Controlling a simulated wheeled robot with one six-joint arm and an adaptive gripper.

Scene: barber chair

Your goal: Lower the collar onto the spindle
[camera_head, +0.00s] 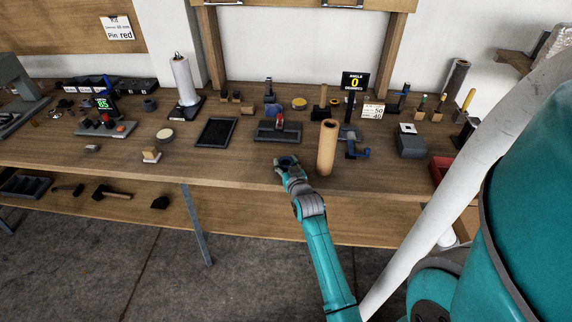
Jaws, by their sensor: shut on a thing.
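My gripper (286,161) is at the front edge of the workbench, left of an upright tan tube. It is shut on a small dark, ring-like piece, which I take to be the collar; its shape is hard to make out against the dark fingers. I cannot tell for certain which thing is the spindle. An upright post carrying a white roll (184,80) stands on a dark base at the back left, well apart from my gripper. A small red-topped upright piece (279,121) stands on a dark tray behind my gripper.
The tan tube (327,148) stands close right of my gripper. A blue clamp-like device (355,146) and a grey box (411,145) are farther right. A black framed mat (215,132) lies left. The bench top (225,165) is clear between the mat and my gripper.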

